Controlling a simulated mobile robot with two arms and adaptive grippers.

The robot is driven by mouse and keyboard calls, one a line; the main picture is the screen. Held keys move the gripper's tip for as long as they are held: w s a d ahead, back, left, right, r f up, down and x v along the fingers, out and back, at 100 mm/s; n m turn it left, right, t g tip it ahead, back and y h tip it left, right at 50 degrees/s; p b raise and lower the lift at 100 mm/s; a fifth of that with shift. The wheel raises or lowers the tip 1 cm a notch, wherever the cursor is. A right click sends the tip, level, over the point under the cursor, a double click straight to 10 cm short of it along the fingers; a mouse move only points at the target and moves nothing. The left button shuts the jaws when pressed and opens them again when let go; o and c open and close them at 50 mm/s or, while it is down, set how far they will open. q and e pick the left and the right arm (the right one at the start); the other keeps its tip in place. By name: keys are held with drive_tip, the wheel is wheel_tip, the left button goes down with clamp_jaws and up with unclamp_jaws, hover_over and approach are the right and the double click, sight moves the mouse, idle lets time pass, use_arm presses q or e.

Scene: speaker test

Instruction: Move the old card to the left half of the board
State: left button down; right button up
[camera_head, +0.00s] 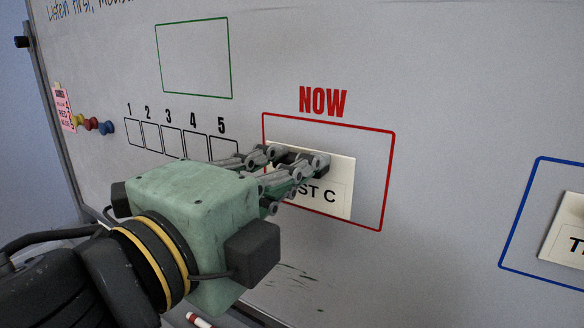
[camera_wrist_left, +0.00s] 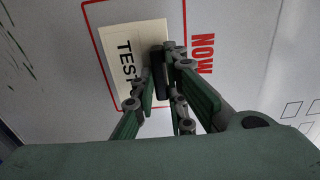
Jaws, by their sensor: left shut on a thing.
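A cream card with the letters "ST C" showing (camera_head: 341,190) is on the whiteboard (camera_head: 300,55), inside the red box under the word NOW. My left gripper (camera_head: 295,172) is at the card's upper left part, its fingers shut on a dark piece on the card. The fingers hide part of the card's lettering. In the left wrist view the card (camera_wrist_left: 118,58) reads "TEST", and the fingers (camera_wrist_left: 165,80) close around the dark piece at its edge. My right gripper is not in view.
A second card (camera_head: 566,235) lies in a blue box at the right. An empty green box (camera_head: 194,58) is at the upper left, with numbered boxes 1 to 5 (camera_head: 150,135) below. Coloured magnets (camera_head: 91,124) and a pink note (camera_head: 63,106) are at the left edge.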

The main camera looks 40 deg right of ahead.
use_arm(q)
drive_tip(key=shift+v, duration=1.75)
drive_tip(key=shift+a, duration=0.2)
